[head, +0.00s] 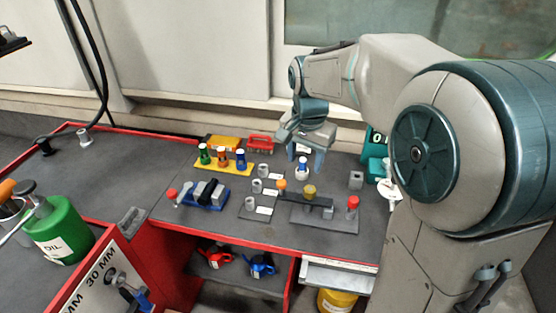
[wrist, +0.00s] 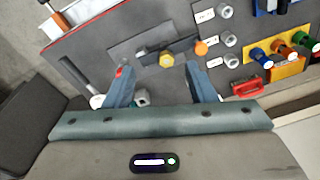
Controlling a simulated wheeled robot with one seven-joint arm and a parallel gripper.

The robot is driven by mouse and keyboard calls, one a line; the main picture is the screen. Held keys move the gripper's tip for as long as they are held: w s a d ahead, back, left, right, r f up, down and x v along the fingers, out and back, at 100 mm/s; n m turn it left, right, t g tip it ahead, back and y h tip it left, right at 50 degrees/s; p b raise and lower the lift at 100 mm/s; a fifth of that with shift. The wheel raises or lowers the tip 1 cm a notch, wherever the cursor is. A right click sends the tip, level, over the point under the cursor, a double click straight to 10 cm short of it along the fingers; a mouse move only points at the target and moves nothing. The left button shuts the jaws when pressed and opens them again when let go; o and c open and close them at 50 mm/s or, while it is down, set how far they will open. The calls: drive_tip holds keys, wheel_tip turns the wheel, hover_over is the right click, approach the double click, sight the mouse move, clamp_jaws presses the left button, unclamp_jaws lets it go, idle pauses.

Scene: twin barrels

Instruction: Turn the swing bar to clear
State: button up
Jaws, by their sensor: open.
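The swing bar (head: 318,200) is a dark flat bar lying above a dark plate (head: 325,221) on the workbench. A yellow knob (head: 309,190) stands on the bar and an orange knob (head: 281,184) is at its left end. A red-topped post (head: 352,203) stands at the plate's right. My gripper (head: 305,158) is open, pointing down behind the bar. In the wrist view the bar (wrist: 182,47) lies beyond my gripper (wrist: 162,75), with the yellow knob (wrist: 166,60) roughly ahead of the gap. The fingers look apart from the bar.
Grey cylinders (head: 257,185) with labels stand left of the bar. A yellow rack (head: 225,165) of bottles and a blue tray (head: 206,196) are farther left. A grey block (head: 356,180) stands right.

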sight(281, 182)
drive_tip(key=w+a+f+m+g, duration=0.1)
drive_tip(key=w+a+f+m, duration=0.15)
drive_tip(key=w, duration=0.35)
drive_tip(key=w+a+f+m, duration=0.2)
drive_tip(key=w+m, duration=0.1)
drive_tip(key=w, duration=0.3)
drive_tip(key=f, duration=1.3)
drive_tip(key=shift+d+f+p, duration=0.2)
drive_tip(key=shift+f+p, duration=0.1)
drive_tip(key=shift+p, duration=0.1)
clamp_jaws()
